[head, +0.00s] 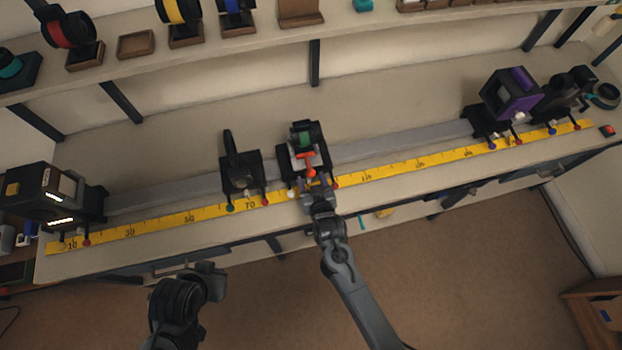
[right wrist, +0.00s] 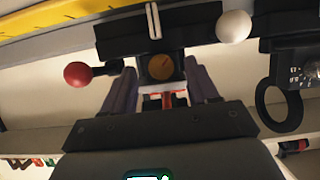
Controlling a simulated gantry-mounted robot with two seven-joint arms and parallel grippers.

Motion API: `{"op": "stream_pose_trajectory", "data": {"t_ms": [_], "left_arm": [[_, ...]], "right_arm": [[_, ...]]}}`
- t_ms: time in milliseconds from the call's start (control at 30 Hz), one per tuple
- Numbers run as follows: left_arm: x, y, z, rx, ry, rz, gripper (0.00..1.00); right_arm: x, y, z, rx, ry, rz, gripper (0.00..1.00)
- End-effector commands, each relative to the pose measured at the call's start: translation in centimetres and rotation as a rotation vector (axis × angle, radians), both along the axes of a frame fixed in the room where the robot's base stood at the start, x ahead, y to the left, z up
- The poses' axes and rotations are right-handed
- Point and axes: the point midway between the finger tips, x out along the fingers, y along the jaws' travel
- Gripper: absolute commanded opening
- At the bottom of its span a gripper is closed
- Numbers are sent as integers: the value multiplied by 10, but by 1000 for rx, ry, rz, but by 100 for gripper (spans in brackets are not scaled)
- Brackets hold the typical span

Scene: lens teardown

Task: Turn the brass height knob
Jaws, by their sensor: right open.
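The brass height knob (right wrist: 161,67) shows in the right wrist view as a round brown-gold disc on a dark carriage block. My right gripper (right wrist: 161,72) is open, with one finger on each side of the knob. A gap shows between knob and fingers, and I cannot tell any contact. In the head view my right gripper (head: 317,187) is at the front of the middle carriage (head: 305,135), which has green and orange-red parts on top, and it hides the knob there. My left gripper (head: 212,279) is low, in front of the bench; its jaws are not clear.
A red ball knob (right wrist: 78,75) and a white ball knob (right wrist: 234,26) flank the brass knob. A dark holder (head: 240,172) stands left on the rail. A lamp box (head: 45,195) and a purple-sided unit (head: 510,95) stand farther out. A yellow scale (head: 190,217) runs along the front.

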Motion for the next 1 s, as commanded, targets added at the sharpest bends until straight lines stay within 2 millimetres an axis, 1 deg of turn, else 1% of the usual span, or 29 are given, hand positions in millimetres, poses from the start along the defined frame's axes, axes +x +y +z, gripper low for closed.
{"op": "stream_pose_trajectory", "data": {"t_ms": [33,200,467,567,833,933,1000], "left_arm": [[0,0,-1,0,0,0,0],[0,0,-2,0,1,0,0],[0,1,-2,4,0,-3,0],[0,1,-3,7,1,-5,0],[0,3,-3,11,1,-8,0],[0,3,-2,11,1,-8,0],[0,2,1,11,1,-8,0]], "right_arm": [[4,1,-2,0,-1,0,59],[10,2,-4,1,-1,1,59],[10,3,-4,1,-1,1,59],[10,2,-4,1,-1,1,45],[10,2,-4,0,0,1,4],[10,2,-4,11,2,0,3],[10,1,-3,47,10,0,3]]}}
